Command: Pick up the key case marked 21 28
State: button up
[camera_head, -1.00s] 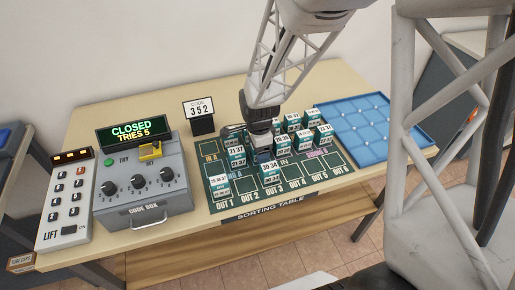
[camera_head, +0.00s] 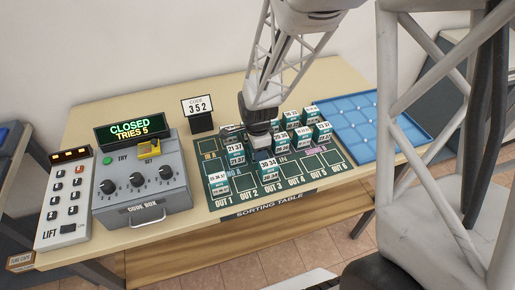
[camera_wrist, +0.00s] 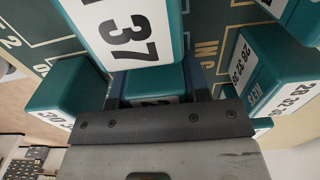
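Several teal and white number-marked key cases stand on the dark green sorting mat (camera_head: 300,178). I cannot read 21 28 for certain on any of them. My gripper (camera_head: 262,150) points down among the cases in the head view. In the wrist view, my gripper's fingers (camera_wrist: 157,88) lie on both sides of a teal case (camera_wrist: 150,84), its label mostly hidden except a "2". I cannot tell whether they press on it. A case ending in 37 (camera_wrist: 125,30) stands close in front. In the head view, a case that seems to read 21 37 (camera_head: 235,154) is just left of my gripper.
A case (camera_head: 268,170) stands in front of my gripper and others (camera_head: 302,136) crowd its right. A blue padded tray (camera_head: 375,125) lies at the right. A code box (camera_head: 145,180) reading CLOSED, TRIES 5, and a lift panel (camera_head: 67,200) stand left.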

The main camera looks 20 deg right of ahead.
jog(key=c, duration=0.4)
jog(key=shift+r, duration=5)
